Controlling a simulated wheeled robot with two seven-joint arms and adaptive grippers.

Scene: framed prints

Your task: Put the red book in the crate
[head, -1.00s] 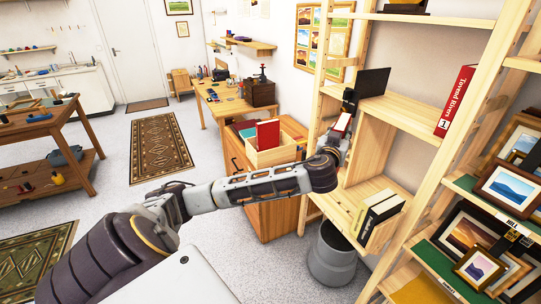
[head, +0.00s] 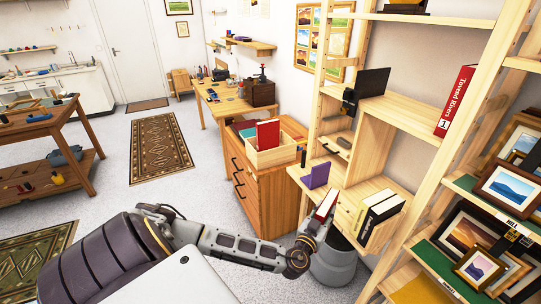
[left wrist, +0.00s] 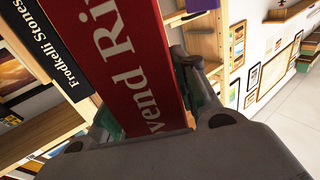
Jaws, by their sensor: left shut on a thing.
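My left gripper (head: 314,228) is shut on a red book (head: 326,206) in front of the lower shelf of the pale wooden rack. In the left wrist view the gripper (left wrist: 150,100) has a finger on each side of the red book (left wrist: 115,50), whose large white letters read "vend Ri". The light wooden crate (head: 279,157) stands on the orange-brown cabinet, left of and beyond the gripper. Another red book (head: 268,134) stands upright in the crate. My right gripper is not in view.
A red "Towend Rivers" book (head: 456,101) stands on a higher shelf. A grey bin (head: 333,262) stands below. Framed pictures fill the right-hand rack.

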